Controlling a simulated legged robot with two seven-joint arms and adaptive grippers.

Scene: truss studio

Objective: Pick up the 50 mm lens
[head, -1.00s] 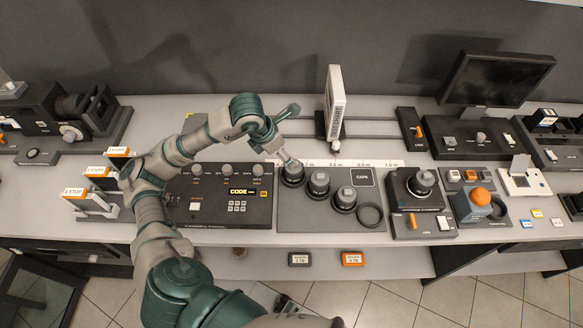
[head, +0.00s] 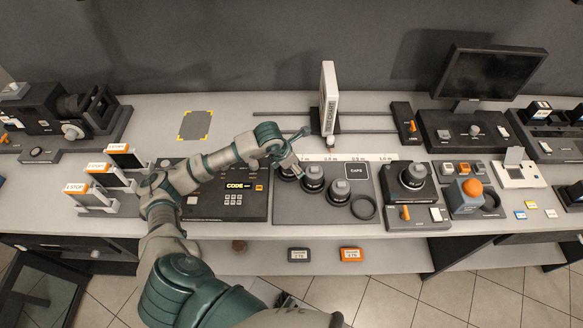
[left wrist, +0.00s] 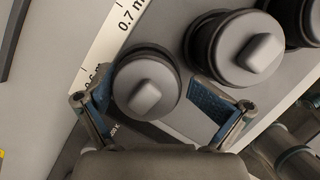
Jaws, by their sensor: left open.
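Three dark capped lenses stand upright in a slanting row on a grey mat (head: 290,213): a left one (head: 284,174), a middle one (head: 313,180) and a right one (head: 339,190). I cannot read which is the 50 mm lens. My left gripper (head: 295,168) is over the left lens and partly hides it. In the left wrist view, my left gripper (left wrist: 152,108) is open, with its blue-padded fingers on either side of a lens with a grey cap (left wrist: 145,96). I cannot tell whether they touch it. My right gripper is not in view.
A second lens (left wrist: 235,47) stands close beside the nearest one. A ring (head: 363,208) lies right of the row.

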